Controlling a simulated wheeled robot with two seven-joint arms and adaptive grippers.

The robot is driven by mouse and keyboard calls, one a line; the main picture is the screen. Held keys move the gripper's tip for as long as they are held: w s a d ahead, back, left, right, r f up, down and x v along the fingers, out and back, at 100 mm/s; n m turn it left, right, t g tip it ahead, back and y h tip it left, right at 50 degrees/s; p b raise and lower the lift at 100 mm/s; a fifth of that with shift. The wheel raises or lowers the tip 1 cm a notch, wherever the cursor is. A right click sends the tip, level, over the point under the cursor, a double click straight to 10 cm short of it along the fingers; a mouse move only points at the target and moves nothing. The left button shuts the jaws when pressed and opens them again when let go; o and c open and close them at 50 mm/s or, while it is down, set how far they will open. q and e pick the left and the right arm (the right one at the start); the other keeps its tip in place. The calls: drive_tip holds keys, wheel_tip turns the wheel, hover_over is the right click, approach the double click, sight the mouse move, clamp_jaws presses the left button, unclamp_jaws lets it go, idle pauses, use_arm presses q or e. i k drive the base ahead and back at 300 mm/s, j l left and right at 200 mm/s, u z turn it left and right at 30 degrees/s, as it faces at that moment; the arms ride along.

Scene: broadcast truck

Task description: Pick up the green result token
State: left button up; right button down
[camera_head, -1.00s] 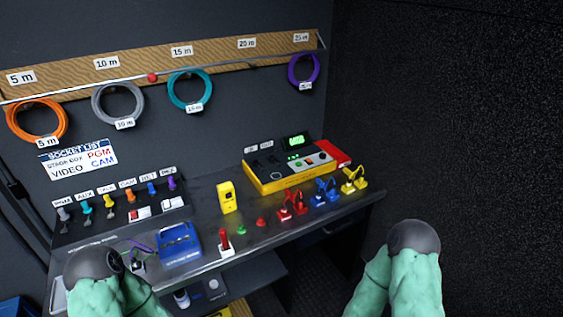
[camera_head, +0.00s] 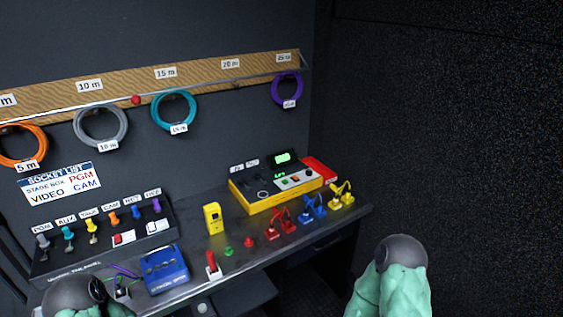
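The green result token (camera_head: 229,251) is a small green piece on the dark bench top, near its front edge. It stands between a red-handled piece (camera_head: 212,264) on its left and a small red token (camera_head: 249,242) on its right. Nothing covers it. Only dark rounded joints and green links of my two arms show at the lower left and lower right. Neither of my grippers can be made out in the view, and nothing of mine touches the token.
A yellow device (camera_head: 213,218) stands behind the token. A blue box (camera_head: 165,270) lies to the left, and a yellow-and-red console (camera_head: 277,189) behind right. Red, blue and yellow clamp-like pieces (camera_head: 314,206) line the right. Coiled cables (camera_head: 174,110) hang on the wall.

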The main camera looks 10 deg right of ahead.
sight(230, 251)
drive_tip(key=u, duration=0.7)
drive_tip(key=l+u, duration=0.75)
drive_tip(key=l, duration=0.15)
drive_tip(key=l+u, duration=0.35)
drive_tip(key=l, duration=0.1)
